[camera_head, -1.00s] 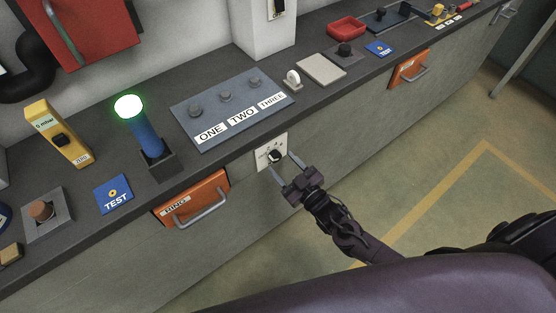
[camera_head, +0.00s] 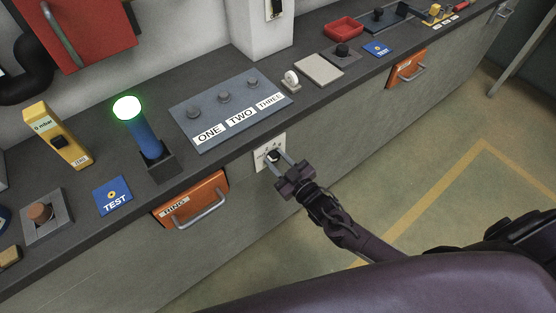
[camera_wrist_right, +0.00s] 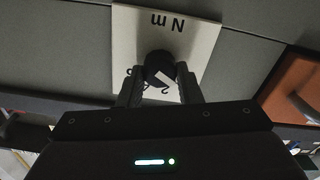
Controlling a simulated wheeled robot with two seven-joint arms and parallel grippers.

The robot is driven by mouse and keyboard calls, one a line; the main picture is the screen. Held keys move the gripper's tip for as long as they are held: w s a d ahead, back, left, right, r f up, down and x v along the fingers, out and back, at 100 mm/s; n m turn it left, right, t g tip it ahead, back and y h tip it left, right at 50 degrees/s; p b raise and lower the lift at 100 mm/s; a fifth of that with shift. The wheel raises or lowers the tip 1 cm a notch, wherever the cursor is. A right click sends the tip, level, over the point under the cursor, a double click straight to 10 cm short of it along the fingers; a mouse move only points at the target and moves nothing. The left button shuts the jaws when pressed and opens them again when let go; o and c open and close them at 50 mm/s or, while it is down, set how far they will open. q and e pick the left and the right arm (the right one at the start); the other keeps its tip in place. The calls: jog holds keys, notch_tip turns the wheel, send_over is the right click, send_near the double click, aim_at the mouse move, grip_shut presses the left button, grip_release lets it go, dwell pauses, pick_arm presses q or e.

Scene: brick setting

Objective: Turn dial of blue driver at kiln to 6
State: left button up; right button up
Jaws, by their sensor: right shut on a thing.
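A black dial (camera_head: 273,156) sits on a pale plate (camera_head: 265,163) on the front face of the bench. The right wrist view shows the dial (camera_wrist_right: 160,70) close up, with a white mark on it and "N m" on the plate (camera_wrist_right: 197,35). My right gripper (camera_head: 277,160) is shut on the dial, one finger on each side. The blue driver (camera_head: 147,135) stands upright in a dark holder on the bench top, its top glowing green. Most of the numbers around the dial are too small or hidden to read. My left gripper is out of view.
An orange drawer (camera_head: 192,200) with a metal handle is left of the dial plate. Above it on the bench are a grey panel (camera_head: 210,130) labelled ONE, TWO, THREE, a blue TEST plate (camera_head: 113,196) and a yellow meter (camera_head: 57,134). The floor in front is clear.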

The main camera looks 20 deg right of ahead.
jog(key=m, duration=0.5)
jog(key=shift+d+m+p, duration=0.1)
jog(key=shift+m+p, duration=0.2)
jog(key=shift+p, duration=0.1)
jog(key=m+p, duration=0.1)
jog(key=m, duration=0.5)
jog(key=shift+d, duration=0.1)
jog(key=m+p, duration=0.2)
jog(key=m, duration=0.4)
jog(key=shift+f+m, duration=0.1)
jog(key=shift+m, duration=0.2)
jog(key=m+p, duration=0.1)
jog(key=m, duration=0.4)
jog(key=shift+f+m, duration=0.15)
jog(key=shift+m, duration=0.15)
jog(key=o, duration=1)
jog(key=shift+d, duration=0.1)
jog(key=shift+c, duration=0.2)
